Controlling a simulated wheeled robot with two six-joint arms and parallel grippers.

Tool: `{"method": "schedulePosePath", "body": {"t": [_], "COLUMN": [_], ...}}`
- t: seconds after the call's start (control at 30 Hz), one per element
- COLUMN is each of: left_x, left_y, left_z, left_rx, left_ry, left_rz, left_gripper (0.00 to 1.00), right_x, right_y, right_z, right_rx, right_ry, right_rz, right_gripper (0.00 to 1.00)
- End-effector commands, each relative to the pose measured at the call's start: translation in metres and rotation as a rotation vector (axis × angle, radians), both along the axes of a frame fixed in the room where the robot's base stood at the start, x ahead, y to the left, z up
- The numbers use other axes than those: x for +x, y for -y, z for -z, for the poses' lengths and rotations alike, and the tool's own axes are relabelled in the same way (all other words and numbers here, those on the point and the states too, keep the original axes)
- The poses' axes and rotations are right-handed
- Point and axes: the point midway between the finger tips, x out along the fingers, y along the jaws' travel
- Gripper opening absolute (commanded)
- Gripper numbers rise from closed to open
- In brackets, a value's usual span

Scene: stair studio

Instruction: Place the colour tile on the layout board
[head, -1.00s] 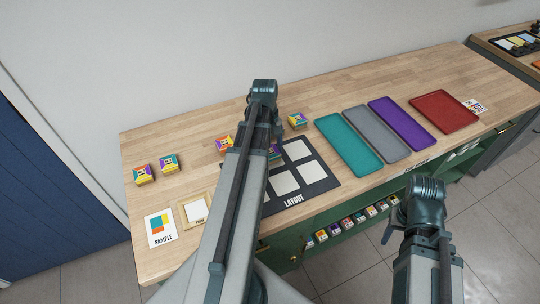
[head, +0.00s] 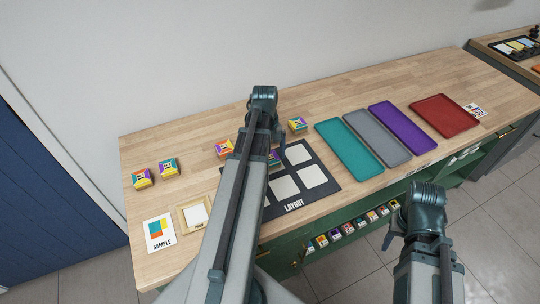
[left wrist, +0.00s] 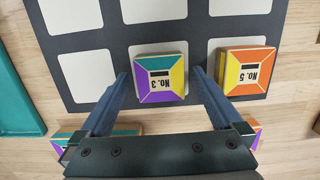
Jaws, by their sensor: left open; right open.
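The colour tile marked No. 3 (left wrist: 159,78) lies on a white cell in the back row of the dark layout board (head: 322,199), its edges striped teal, purple and yellow. My left gripper (left wrist: 160,76) is open, with one finger on each side of this tile; I cannot tell whether they touch it. In the head view my left arm partly hides the tile (head: 274,156). A tile marked No. 5 (left wrist: 246,70) lies on the neighbouring cell, hidden by my arm in the head view. My right gripper (head: 388,236) is open and empty in front of the bench.
Two tiles (head: 297,125) (head: 224,148) lie behind the board and two more (head: 142,178) (head: 168,168) at the left. A sample card (head: 158,230) and a wooden frame (head: 183,226) lie front left. Teal (head: 348,147), grey, purple and red trays stand right of the board.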

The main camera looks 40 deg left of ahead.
Motion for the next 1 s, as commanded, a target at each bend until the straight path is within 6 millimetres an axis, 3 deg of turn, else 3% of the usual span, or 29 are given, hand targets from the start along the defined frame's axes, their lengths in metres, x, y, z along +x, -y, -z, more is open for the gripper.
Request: {"method": "schedulePosePath", "body": {"t": [0.27, 0.8, 1.0], "left_x": [0.001, 0.007, 0.008], "left_y": [-0.003, -0.013, -0.016], "left_z": [-0.024, -0.106, -0.121], "left_rx": [0.0, 0.0, 0.0], "left_ry": [0.0, 0.0, 0.0], "left_rz": [0.0, -0.001, 0.0], "left_gripper": [1.0, 1.0, 1.0], "right_x": [0.0, 0.0, 0.0], "right_y": [0.0, 0.0, 0.0], "right_z": [-0.024, -0.106, -0.121], "right_rx": [0.0, 0.0, 0.0], "right_ry": [0.0, 0.0, 0.0], "right_rz": [0.0, 0.0, -0.001], "right_gripper": [0.5, 0.5, 0.5]}}
